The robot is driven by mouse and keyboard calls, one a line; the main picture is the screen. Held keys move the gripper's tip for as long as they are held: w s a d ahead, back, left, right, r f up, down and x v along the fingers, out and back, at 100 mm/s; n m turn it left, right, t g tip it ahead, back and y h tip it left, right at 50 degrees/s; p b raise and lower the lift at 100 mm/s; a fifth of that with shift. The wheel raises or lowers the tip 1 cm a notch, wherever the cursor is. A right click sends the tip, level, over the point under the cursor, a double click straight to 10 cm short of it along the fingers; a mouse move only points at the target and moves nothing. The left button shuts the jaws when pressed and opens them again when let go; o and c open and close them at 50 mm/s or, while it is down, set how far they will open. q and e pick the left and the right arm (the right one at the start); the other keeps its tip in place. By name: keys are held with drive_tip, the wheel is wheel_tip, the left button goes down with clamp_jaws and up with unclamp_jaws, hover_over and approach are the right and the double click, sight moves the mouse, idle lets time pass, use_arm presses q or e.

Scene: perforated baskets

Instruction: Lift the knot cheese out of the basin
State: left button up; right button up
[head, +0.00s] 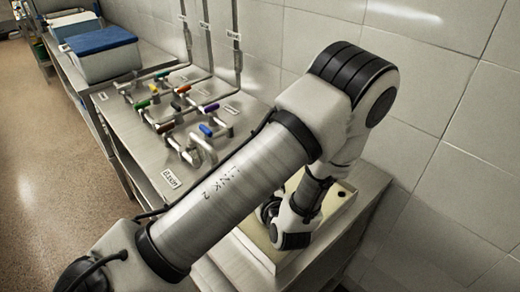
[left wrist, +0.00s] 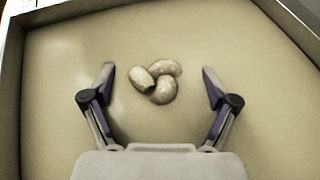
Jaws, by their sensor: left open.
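The knot cheese (left wrist: 158,82) is a pale, glossy, knotted lump in the left wrist view. It lies in the basin (left wrist: 60,84), which has a cream inside. My left gripper (left wrist: 157,78) is open, with one finger on each side of the knot cheese and a gap on both sides. Its height above the cheese is hard to tell. In the head view the basin (head: 342,214) stands at the lower right, and my left arm reaches over it and hides much of it. The knot cheese and the left fingertips are hidden there. My right gripper is in neither view.
A steel counter (head: 150,165) carries several pipes and coloured valve handles (head: 206,130) left of the basin. A tub with a blue lid (head: 101,41) stands farther back. A tiled wall (head: 440,190) rises close on the basin's right. The basin floor around the cheese is clear.

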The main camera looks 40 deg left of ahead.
use_arm(q)
drive_tip(key=shift+s+d+r, duration=0.15)
drive_tip(key=shift+s+r, duration=0.1)
drive_tip(key=shift+s, duration=0.1)
drive_tip(key=c, duration=0.4)
drive_tip(key=shift+s+r, duration=0.1)
drive_tip(key=c, duration=0.8)
drive_tip(key=shift+w+f, duration=0.2)
drive_tip(key=shift+r, duration=0.1)
drive_tip(key=shift+c, duration=0.7)
